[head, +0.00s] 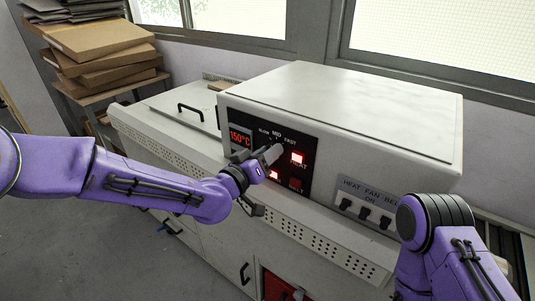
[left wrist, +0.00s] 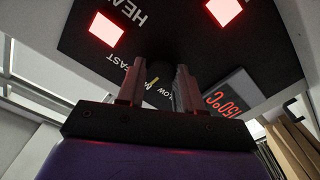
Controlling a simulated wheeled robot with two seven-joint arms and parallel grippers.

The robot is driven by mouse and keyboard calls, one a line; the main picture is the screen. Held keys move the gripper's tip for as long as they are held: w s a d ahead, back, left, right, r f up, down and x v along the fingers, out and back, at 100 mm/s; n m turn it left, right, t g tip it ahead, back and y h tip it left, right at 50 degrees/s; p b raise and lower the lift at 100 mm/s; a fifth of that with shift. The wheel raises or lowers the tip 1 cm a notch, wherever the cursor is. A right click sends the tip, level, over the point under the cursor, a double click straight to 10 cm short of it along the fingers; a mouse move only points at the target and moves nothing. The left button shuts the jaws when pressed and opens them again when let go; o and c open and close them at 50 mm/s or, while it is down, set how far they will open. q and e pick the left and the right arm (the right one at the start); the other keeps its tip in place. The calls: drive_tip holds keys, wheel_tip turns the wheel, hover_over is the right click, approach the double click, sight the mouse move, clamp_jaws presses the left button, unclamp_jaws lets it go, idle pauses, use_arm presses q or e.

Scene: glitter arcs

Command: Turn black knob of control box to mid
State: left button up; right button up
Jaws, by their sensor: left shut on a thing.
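The control box (head: 355,110) is a large white unit with a black front panel (head: 248,137) marked SLOW, MID and FAST. My left gripper (head: 270,155) reaches the panel just below these marks. In the left wrist view my left gripper (left wrist: 155,88) has its two fingers shut on the black knob (left wrist: 155,50), one on each side. The knob is dark against the dark panel, and in the head view the gripper hides it. A pale yellowish line shows between the fingers, between the words FAST and SLOW; I cannot tell the knob's exact setting.
A red 150°C display (head: 240,138) is left of the gripper. Lit red buttons (head: 298,158) are close to it. Several black switches (head: 365,213) sit to the right. My right arm is at lower right, its gripper out of view. Cardboard boxes (head: 100,55) are stacked at back left.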

use_arm(q)
drive_tip(key=shift+f+n, duration=0.1)
drive_tip(key=shift+n, duration=0.3)
drive_tip(key=o, duration=1)
drive_tip(key=shift+o, duration=0.2)
drive_tip(key=b+v, duration=0.3)
drive_tip(key=v, duration=0.7)
drive_tip(key=shift+s+a+b, duration=0.15)
drive_tip(key=shift+s+b, duration=0.15)
drive_tip(key=shift+b, duration=0.05)
